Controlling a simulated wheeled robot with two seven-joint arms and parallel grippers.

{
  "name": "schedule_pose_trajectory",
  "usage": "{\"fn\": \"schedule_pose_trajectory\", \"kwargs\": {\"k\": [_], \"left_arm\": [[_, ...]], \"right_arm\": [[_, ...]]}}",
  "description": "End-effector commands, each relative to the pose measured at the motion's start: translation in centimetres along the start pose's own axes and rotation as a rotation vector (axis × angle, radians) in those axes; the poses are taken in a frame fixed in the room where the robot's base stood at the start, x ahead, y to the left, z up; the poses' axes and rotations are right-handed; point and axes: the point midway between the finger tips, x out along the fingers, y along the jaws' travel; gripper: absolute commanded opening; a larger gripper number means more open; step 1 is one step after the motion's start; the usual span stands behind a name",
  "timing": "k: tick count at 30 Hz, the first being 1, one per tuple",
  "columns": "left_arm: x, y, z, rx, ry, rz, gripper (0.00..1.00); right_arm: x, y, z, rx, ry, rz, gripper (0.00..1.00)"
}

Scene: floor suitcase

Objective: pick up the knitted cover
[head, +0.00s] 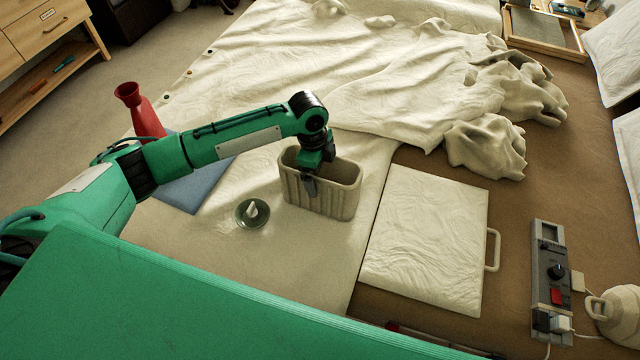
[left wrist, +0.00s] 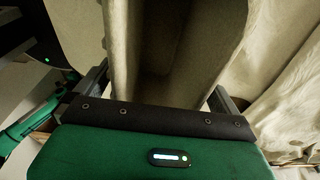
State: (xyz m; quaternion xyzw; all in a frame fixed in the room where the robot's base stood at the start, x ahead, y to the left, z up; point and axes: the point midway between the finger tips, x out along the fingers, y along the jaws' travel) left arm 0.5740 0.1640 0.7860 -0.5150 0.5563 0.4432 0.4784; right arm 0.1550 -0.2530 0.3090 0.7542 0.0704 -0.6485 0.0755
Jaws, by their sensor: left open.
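No thing is plainly a knitted cover. A crumpled cream fabric heap (head: 490,145) lies at the right end of the spread cream cloth (head: 270,60), and I cannot tell whether it is the cover. A ribbed beige bin (head: 335,201) stands upright on the pale cloth. My left gripper (head: 310,188) points down at the bin's opening, open, with its lower part against or just over the near rim. The left wrist view shows the bin's beige walls (left wrist: 170,50) close between the spread fingers. Contact is unclear. My right gripper does not show.
Left of the bin are a small green dish (head: 244,219) with a white item, a blue flat item (head: 195,195) and a red vase (head: 146,118). Right are a cream board with a handle (head: 425,240), a grey power strip (head: 552,285) and a pale jug (head: 618,310).

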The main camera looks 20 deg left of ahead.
Motion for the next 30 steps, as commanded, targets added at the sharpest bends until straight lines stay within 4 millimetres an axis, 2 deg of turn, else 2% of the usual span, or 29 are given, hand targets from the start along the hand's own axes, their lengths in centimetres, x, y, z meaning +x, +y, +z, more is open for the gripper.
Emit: {"fn": "schedule_pose_trajectory", "kwargs": {"k": [3, 11, 18, 21, 30], "left_arm": [[1.12, 0.03, 0.03, -0.001, -0.001, 0.001, 1.0], [1.35, 0.02, 0.02, 0.0, 0.0, -0.001, 1.0], [1.32, 0.02, 0.04, 0.0, 0.0, 0.0, 0.53], [1.27, -0.01, 0.02, 0.0, 0.0, -0.001, 0.37], [0.99, -0.03, -0.01, 0.0, 0.0, -0.002, 0.37]], "right_arm": [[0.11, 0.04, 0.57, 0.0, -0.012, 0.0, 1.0], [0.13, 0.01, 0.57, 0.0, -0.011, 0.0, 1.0], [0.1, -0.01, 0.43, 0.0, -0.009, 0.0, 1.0], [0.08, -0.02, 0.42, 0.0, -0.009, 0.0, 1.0], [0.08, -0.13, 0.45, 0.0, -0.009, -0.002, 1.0]]}}
